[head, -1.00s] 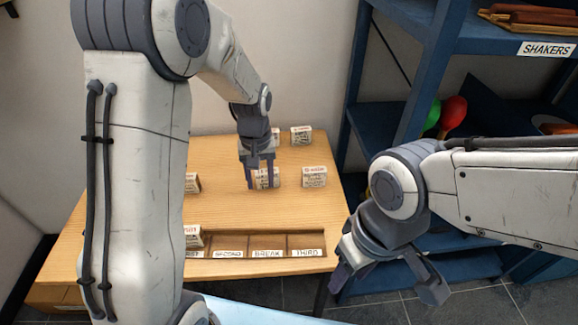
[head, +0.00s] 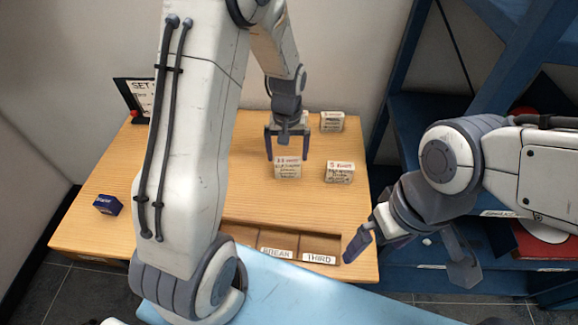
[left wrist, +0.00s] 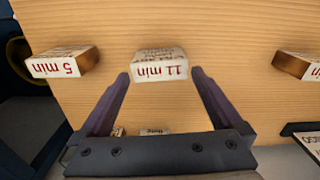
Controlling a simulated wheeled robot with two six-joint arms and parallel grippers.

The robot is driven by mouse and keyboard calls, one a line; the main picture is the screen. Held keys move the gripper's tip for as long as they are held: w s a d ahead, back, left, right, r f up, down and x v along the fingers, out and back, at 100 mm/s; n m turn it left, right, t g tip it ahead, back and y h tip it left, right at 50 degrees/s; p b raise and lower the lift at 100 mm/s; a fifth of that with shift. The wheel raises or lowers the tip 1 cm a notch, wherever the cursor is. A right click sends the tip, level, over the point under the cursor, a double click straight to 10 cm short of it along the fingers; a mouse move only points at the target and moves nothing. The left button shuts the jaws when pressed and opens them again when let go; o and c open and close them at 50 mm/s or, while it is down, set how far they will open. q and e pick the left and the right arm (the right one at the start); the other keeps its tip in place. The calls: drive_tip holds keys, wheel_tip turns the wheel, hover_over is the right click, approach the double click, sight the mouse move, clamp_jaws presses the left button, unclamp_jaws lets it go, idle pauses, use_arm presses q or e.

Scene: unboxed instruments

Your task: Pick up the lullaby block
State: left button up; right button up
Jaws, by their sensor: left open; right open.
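Several pale, printed blocks stand on the wooden table; I cannot make out the word lullaby on any of them. The block marked 11 min (head: 288,170) also shows in the left wrist view (left wrist: 160,66). My left gripper (head: 287,152) is open, its fingers pointing down at either side of this block's top; the left wrist view shows the block between and just beyond the fingertips, not gripped. A block marked 5 min (head: 339,173) stands to its right, and another block (head: 332,121) behind that. My right gripper (head: 408,260) is open and empty at the table's front right corner.
A slotted tray with BREAK (head: 277,252) and THIRD (head: 319,258) labels lies along the table's front, partly hidden by my left arm. A small dark blue box (head: 108,205) is at the left, a SET sign (head: 142,95) behind it. Blue shelves (head: 415,120) stand right.

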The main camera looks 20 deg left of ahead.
sight(288, 160)
use_arm(q)
drive_tip(key=shift+s+d+f, duration=0.1)
drive_tip(key=shift+s+f, duration=0.05)
drive_tip(key=shift+f, duration=2.55)
drive_tip(key=c, duration=1)
drive_tip(key=shift+r, duration=0.1)
drive_tip(key=shift+c, duration=0.2)
